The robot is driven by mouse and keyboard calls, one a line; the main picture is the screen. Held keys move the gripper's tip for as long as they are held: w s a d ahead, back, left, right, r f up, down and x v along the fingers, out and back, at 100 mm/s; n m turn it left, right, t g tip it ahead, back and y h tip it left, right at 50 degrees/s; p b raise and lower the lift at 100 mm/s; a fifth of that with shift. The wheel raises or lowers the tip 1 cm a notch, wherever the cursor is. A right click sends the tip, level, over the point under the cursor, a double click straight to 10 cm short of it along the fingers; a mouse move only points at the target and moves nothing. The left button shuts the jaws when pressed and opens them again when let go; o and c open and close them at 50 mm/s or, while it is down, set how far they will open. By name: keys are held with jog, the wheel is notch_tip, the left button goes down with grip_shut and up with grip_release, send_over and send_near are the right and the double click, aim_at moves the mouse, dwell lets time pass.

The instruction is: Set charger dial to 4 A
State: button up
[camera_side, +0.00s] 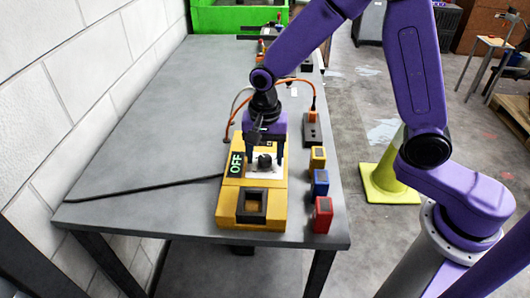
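The yellow charger (228,208) stands near the front end of the grey table. Its green display (236,164) reads OFF. A dark dial (265,162) sits on a white plate (263,173) on its top. My gripper (265,154) points down at the dial from behind and above. Its two fingers are apart, one on each side of the dial. I cannot tell whether they touch it. The dial's pointer and scale marks are too small to read.
Yellow (318,158), blue (320,183) and red (323,215) blocks line the table's right edge. A dark socket strip (311,131) with an orange plug lies behind them. A black cable (140,188) runs left from the charger. The table's left side is mostly clear beside the white wall.

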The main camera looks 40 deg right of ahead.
aim_at(268, 159)
notch_tip(268, 159, up, 17)
jog(key=shift+r, duration=0.2)
dwell(0.7)
jog(key=s+d+f+n, duration=0.3)
jog(key=s+n, duration=0.4)
jog(key=s, duration=0.1)
jog(key=s+d+f+n, duration=0.3)
jog(key=s+d+n, duration=0.1)
jog(key=s+n, duration=0.3)
jog(key=s+d+f+n, duration=0.3)
jog(key=s+d+n, duration=0.1)
jog(key=s+n, duration=0.3)
jog(key=s, duration=0.2)
jog(key=shift+s+f+n, duration=0.2)
jog(key=shift+s+n, duration=0.1)
jog(key=shift+s, duration=0.1)
dwell(0.8)
